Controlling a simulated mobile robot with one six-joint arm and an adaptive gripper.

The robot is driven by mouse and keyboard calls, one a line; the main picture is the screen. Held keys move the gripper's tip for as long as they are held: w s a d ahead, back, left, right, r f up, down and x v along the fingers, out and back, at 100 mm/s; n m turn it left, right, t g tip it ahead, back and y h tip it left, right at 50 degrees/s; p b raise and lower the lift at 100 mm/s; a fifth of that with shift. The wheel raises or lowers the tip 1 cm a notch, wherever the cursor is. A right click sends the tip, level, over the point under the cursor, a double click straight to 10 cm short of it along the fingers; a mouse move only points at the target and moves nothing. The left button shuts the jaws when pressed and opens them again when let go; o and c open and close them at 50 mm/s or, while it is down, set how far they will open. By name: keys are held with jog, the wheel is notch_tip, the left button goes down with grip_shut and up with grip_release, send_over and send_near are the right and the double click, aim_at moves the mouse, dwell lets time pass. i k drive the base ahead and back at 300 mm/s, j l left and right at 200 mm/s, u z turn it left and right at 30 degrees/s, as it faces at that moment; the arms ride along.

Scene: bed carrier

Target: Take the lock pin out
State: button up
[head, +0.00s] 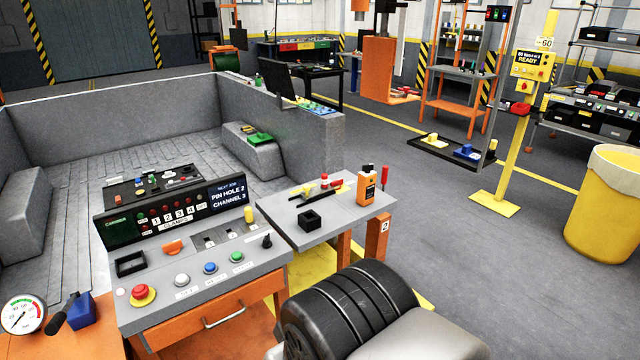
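No lock pin can be told for certain. A console (190,290) stands in front of me, and its dark display (228,194) reads "NEXT JOB PIN HOLE 2 CHANNEL 3". A small yellow upright piece (250,213) stands at the console's right back edge. Small slots marked with numbers (222,241) lie on its top, with a black knob (267,241) to their right. On the side table (350,210) are a black square block (310,220), a yellow-and-black tool (312,189) and a red-topped item (325,181). My gripper is not in view.
A red button (142,293) and several coloured buttons sit on the console. An orange bottle (367,185) stands on the side table. A low grey wall (290,120) is behind.

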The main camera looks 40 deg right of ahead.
aim_at(324, 177)
jog(key=l+u, duration=0.2)
jog(key=u, duration=0.5)
jog(key=l+u, duration=0.15)
jog(key=l, duration=0.35)
jog(key=l+u, duration=0.15)
jog(key=l, duration=0.35)
jog(key=l+u, duration=0.15)
jog(key=l, duration=0.35)
jog(key=k+l+u, duration=0.15)
jog(key=l, duration=0.35)
jog(key=k+l+u, duration=0.15)
jog(key=l, duration=0.3)
jog(key=l+u, duration=0.15)
jog(key=l, duration=0.35)
jog(key=k+l, duration=0.1)
jog(key=l, duration=0.25)
jog(key=k+l, duration=0.15)
jog(key=l, duration=0.2)
jog(key=k+l, duration=0.1)
jog(key=l, duration=0.2)
